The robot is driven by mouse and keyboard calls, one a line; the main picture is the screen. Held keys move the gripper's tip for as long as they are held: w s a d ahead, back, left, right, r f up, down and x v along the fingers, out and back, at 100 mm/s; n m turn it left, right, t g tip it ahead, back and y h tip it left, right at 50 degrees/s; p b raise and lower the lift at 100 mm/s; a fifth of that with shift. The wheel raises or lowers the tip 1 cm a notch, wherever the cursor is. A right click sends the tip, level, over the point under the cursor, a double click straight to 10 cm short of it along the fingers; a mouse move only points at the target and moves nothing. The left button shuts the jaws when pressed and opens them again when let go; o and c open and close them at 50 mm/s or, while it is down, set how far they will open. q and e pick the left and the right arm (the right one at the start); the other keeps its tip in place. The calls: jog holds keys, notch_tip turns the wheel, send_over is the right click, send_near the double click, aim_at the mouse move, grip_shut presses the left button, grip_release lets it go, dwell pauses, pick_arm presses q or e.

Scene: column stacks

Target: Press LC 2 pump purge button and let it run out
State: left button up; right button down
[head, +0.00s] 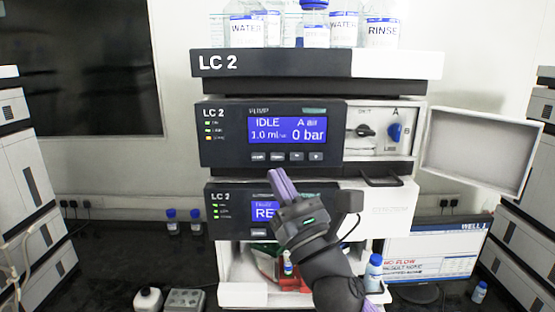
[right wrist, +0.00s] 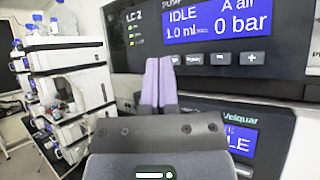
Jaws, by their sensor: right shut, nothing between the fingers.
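The LC 2 pump module (head: 225,135) has a dark front with a blue display (head: 287,130) reading IDLE, 1.0 ml and 0 bar. A row of small buttons (head: 297,157) sits under the display; their word labels are too small to read. In the right wrist view the last button (right wrist: 254,58) shows a plus sign. My right gripper (head: 274,174) is shut and empty, its purple fingers pointing up just below the left buttons. In the right wrist view the fingertips (right wrist: 159,62) cover the left end of the row; contact cannot be told. My left gripper is not in view.
Below the pump is another LC 2 module (head: 225,205) with a display partly hidden by my gripper. Right of the buttons are a blue knob (head: 395,132) and an open door (head: 478,150). Bottles (head: 382,33) stand on top. A monitor (head: 430,255) stands lower right.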

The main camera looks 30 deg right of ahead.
aim_at(269, 146)
jog(key=shift+w+d+b, duration=0.15)
jog(key=shift+w+d, duration=0.3)
jog(key=shift+w, duration=0.25)
jog(key=shift+w+d+b, duration=0.2)
jog(key=shift+w+d, duration=0.2)
jog(key=shift+w, duration=0.35)
jog(key=shift+w+d+b, duration=0.15)
jog(key=shift+w+d, duration=0.3)
jog(key=shift+w, duration=0.25)
dwell(0.4)
jog(key=shift+w+d, duration=0.2)
jog(key=shift+w, duration=0.15)
jog(key=shift+w+d+b, duration=0.2)
jog(key=shift+w+b, duration=0.1)
dwell(0.6)
jog(key=shift+s+a, duration=0.4)
jog(key=shift+s, duration=0.25)
